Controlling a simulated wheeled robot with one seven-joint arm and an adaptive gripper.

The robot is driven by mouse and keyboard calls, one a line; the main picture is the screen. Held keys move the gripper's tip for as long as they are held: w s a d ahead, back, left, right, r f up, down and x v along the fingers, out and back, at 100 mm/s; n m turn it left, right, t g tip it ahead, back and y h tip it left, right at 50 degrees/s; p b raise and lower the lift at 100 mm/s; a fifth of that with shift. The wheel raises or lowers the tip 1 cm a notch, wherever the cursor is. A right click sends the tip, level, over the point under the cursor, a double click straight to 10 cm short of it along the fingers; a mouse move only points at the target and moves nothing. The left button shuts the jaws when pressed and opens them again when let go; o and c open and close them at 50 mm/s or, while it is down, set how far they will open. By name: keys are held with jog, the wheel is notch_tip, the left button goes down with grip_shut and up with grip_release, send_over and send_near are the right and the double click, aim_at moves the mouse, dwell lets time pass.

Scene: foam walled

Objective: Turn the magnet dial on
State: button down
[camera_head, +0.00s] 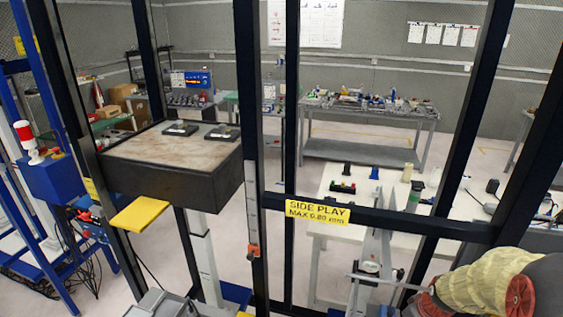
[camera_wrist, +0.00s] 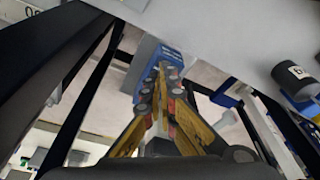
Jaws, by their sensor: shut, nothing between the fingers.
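My gripper (camera_wrist: 161,68) is seen from behind in the wrist view, with its yellow and grey fingers pointing away from the camera. Its fingertips meet and hold nothing. The tips lie in front of a blue block (camera_wrist: 146,52) with small white print; I cannot tell whether they touch it. A dark round knob (camera_wrist: 297,82) with a white marked face stands at the right, well apart from the fingers. I cannot tell whether it is the magnet dial, nor its setting. No dial can be clearly made out in the head view, and my gripper is not visible there.
A pale panel (camera_wrist: 225,35) spans the top of the wrist view. Dark posts frame the head view, with a crossbar bearing a yellow side-play label (camera_head: 317,212). A dark-sided platform (camera_head: 190,182) stands left; a white table (camera_head: 330,200) with small items stands behind the bar.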

notch_tip(320, 180, down, 4)
jog(key=b, duration=0.2)
jog(key=shift+r+b, duration=0.25)
jog(key=shift+b, duration=0.1)
jog(key=shift+s+a+f+b, duration=0.25)
jog(key=shift+s+a+b, duration=0.15)
jog(key=shift+a+b, duration=0.15)
dwell(0.4)
jog(key=shift+a+b, duration=0.4)
jog(key=shift+b, duration=0.2)
dwell(0.4)
jog(key=shift+s+a+r, duration=0.15)
jog(key=shift+s+a, duration=0.05)
jog(key=shift+s, duration=0.1)
notch_tip(320, 180, up, 6)
jog(key=p, duration=0.3)
jog(key=shift+d+r, duration=0.2)
jog(key=shift+d, duration=0.05)
jog(key=shift+w+r, duration=0.1)
